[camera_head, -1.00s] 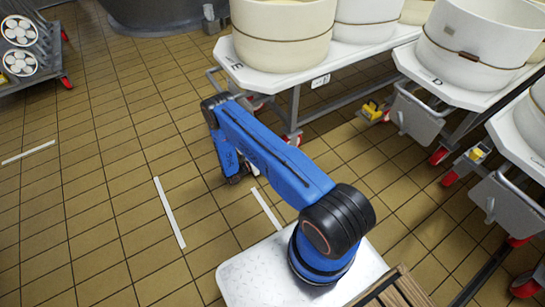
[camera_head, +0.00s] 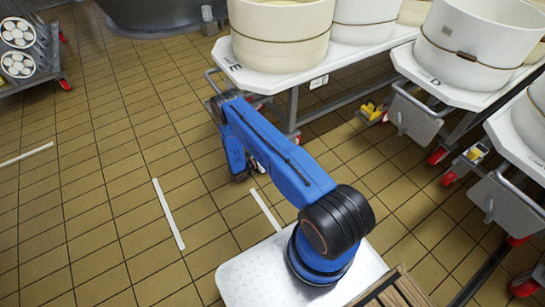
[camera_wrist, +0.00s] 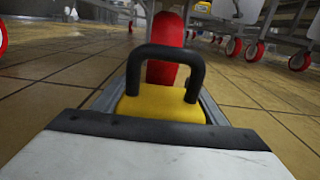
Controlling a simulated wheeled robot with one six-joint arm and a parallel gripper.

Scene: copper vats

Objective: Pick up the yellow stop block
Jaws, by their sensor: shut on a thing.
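The yellow stop block (camera_wrist: 163,104) has a black arched handle and fills the middle of the wrist view. My gripper (camera_wrist: 160,98) is around it, with a grey jaw along each side, and is shut on it. A red wheel (camera_wrist: 166,48) stands directly behind the handle; whether it touches the block cannot be told. In the head view my blue arm reaches down towards the floor beside the cart marked E (camera_head: 262,78). The arm hides the held block there, and my jaws are not clear.
Carts with white vats (camera_head: 280,35) stand at the back and right, with red wheels and grey frames near the floor. Another yellow block (camera_head: 371,111) sits by the cart marked D (camera_head: 440,83). Tiled floor at the left is open, with white stripes (camera_head: 168,213).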

